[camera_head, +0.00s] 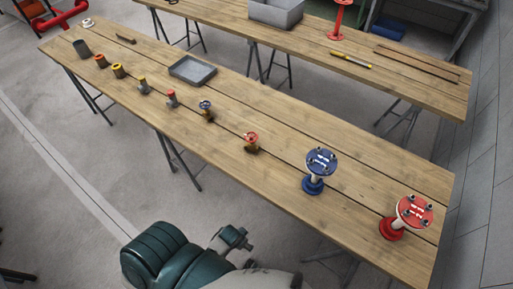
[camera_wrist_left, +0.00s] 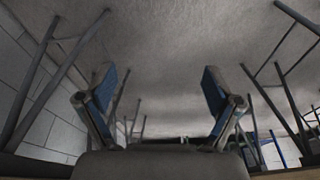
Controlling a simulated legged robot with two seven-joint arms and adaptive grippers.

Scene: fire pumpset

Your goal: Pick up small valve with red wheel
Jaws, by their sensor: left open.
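The small valve with a red wheel (camera_head: 251,141) stands on the near wooden table in the head view, right of the table's middle. It has a brass-coloured body under the red wheel. My left gripper (camera_wrist_left: 159,80) is open and empty in the left wrist view, its two blue-padded fingers spread wide. Only grey floor, wall and trestle legs show around the fingers; the valve is not in that view. The head view does not show the left fingers clearly. My right gripper is in neither view.
On the near table (camera_head: 215,128), a blue-wheeled valve (camera_head: 206,110) stands left of the red one. A blue flanged fitting (camera_head: 319,168) and a red one (camera_head: 409,215) stand to the right. A grey tray (camera_head: 192,70) and several small fittings are farther left. Another table (camera_head: 350,55) stands behind.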

